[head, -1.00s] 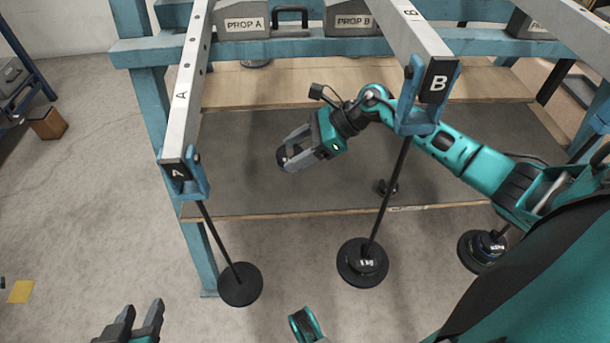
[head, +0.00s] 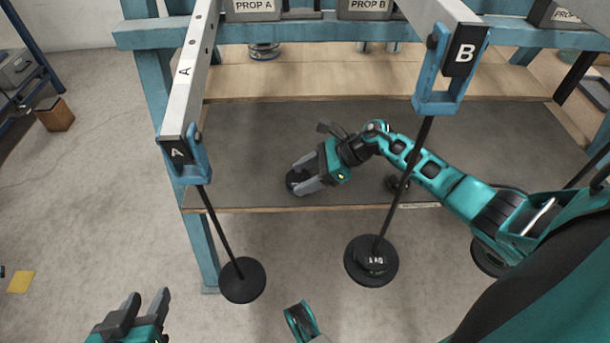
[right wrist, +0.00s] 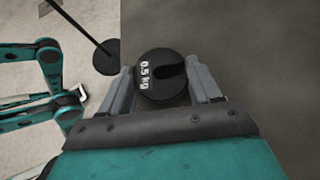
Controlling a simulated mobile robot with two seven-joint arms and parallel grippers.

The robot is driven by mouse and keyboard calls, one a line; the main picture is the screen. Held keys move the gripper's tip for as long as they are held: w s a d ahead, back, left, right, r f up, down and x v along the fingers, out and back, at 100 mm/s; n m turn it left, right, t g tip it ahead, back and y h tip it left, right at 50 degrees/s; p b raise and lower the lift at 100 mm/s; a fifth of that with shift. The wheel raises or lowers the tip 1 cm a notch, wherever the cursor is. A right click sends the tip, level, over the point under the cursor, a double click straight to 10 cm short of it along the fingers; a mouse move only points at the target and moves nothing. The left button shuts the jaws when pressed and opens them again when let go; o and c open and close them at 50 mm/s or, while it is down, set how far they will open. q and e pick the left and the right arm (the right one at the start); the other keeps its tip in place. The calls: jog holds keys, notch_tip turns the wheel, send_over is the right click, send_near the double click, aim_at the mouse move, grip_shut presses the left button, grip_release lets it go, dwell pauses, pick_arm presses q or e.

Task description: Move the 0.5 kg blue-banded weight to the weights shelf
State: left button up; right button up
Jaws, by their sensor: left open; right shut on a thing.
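A small dark slotted disc, the weight (head: 292,181), is between the fingers of my right gripper (head: 300,180). In the right wrist view the weight (right wrist: 158,88) reads "0.5 kg", with its slot toward the right; no blue band shows. My right gripper (right wrist: 165,88) is shut on it. It is over the front left part of the grey-topped shelf (head: 245,150); I cannot tell whether the weight touches the surface. My left gripper (head: 141,306) is open and empty, low at the left, in front of the rack.
Lever A (head: 187,85) and lever B (head: 440,25) jut forward, with hanger A (head: 242,280) and hanger B (head: 371,260) below. A wooden shelf (head: 330,75) is behind.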

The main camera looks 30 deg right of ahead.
pick_arm(q)
jog(key=shift+w, duration=0.1)
pick_arm(e)
jog(key=shift+w, duration=0.1)
jog(key=o, duration=1.6)
jog(key=shift+f, duration=0.1)
pick_arm(q)
jog(key=shift+s+a+r+p, duration=0.25)
jog(key=shift+a+r+p, duration=0.25)
jog(key=shift+p, duration=0.75)
pick_arm(e)
jog(key=v, duration=1.2)
pick_arm(q)
jog(key=shift+d, duration=0.1)
